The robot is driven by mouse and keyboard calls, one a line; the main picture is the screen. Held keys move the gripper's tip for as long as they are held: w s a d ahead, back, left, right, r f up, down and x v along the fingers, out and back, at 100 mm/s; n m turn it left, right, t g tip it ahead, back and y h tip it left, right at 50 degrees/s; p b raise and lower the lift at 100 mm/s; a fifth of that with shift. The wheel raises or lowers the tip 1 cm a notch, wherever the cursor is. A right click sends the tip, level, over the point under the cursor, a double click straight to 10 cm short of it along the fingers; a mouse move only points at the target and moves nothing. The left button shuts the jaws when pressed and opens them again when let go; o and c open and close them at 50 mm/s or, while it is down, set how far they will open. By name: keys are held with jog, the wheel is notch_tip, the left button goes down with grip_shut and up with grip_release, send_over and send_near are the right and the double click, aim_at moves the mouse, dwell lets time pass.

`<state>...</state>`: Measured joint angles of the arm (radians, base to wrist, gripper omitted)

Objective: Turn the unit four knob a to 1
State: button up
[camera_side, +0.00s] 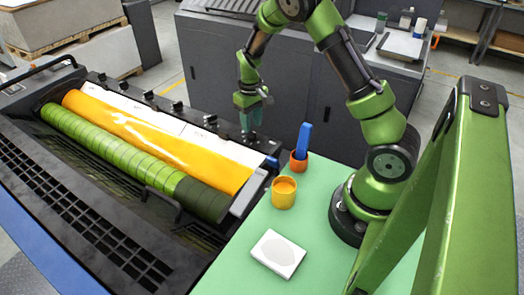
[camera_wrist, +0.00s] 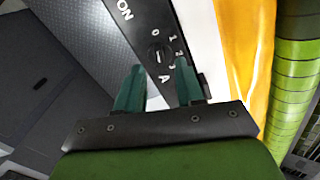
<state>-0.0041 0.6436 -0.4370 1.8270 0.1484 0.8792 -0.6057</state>
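Knob A (camera_wrist: 158,55) shows in the wrist view as a small dark round knob on a dark strip. White numbers from 0 to 3 run around its upper and right side, and a white letter A lies below. It bears a short light mark; I cannot tell which number it points to. My gripper (camera_wrist: 159,68) is open, with its two teal fingers apart on either side below the knob in the picture, holding nothing. In the side view my gripper (camera_side: 251,120) hangs over the near end of the dark rail (camera_side: 165,108); its fingertips hide the knob there.
Several other dark knobs sit along the rail. A yellow ink sheet (camera_side: 160,140) and a green roller (camera_side: 130,160) lie beside it. On the green table (camera_side: 235,265) stand a yellow cup (camera_side: 284,194), an orange cup (camera_side: 299,164) with a blue tool (camera_side: 304,140), and a white block (camera_side: 278,254).

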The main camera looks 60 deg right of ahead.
aim_at(252, 134)
jog(key=shift+f, duration=1.3)
grip_shut()
